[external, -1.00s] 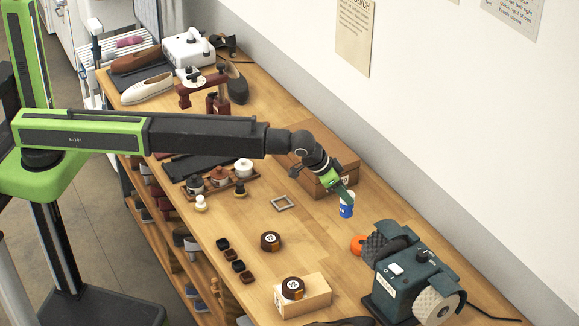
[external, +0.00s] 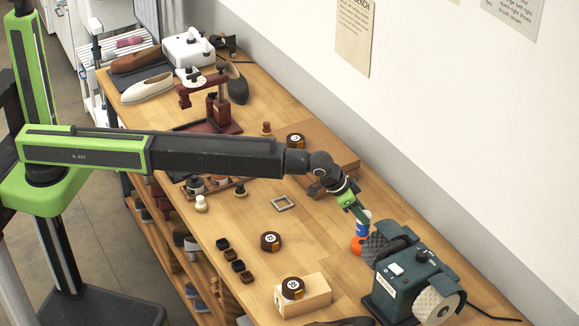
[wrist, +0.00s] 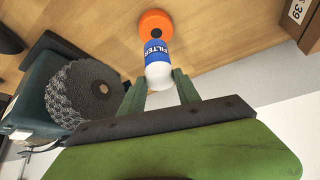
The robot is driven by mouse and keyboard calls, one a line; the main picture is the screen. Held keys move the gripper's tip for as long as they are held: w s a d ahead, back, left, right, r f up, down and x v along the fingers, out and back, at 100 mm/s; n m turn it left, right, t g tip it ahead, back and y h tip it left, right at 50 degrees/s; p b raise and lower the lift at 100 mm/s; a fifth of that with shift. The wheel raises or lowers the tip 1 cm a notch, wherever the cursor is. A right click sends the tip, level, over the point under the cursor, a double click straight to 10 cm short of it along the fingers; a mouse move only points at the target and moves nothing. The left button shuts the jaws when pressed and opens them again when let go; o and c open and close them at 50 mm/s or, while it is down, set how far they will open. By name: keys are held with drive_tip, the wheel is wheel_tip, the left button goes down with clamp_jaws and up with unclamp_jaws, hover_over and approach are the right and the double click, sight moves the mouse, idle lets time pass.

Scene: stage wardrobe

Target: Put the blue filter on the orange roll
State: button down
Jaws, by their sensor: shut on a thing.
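The blue filter (external: 361,229) is a small blue and white cylinder with lettering. My gripper (external: 362,218) is shut on its white end. The filter also shows in the wrist view (wrist: 157,58), between the two green fingers (wrist: 160,90). The orange roll (external: 357,245) lies on the bench beside the dark green grinding machine; in the wrist view (wrist: 155,20) it is a disc with a dark centre. The filter's blue end appears just over the roll and overlaps its near edge in the wrist view. I cannot tell whether they touch.
The dark green machine (external: 405,280) with rough wheels stands close by the roll at right. A wooden block (external: 315,300) with a round tin on it, another tin (external: 270,241) and a grey square frame (external: 283,203) lie to the left. A wooden box (external: 330,150) is behind the arm.

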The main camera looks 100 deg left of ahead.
drive_tip(key=shift+w+a+f, duration=0.2)
drive_tip(key=shift+a+f, duration=0.05)
drive_tip(key=shift+a, duration=0.15)
wheel_tip(320, 180, down, 4)
drive_tip(key=b, duration=0.4)
drive_tip(key=shift+f, duration=0.15)
drive_tip(key=shift+r, duration=0.2)
drive_tip(key=shift+f, duration=0.15)
drive_tip(key=c, duration=0.9)
unclamp_jaws()
drive_tip(key=shift+o, duration=0.2)
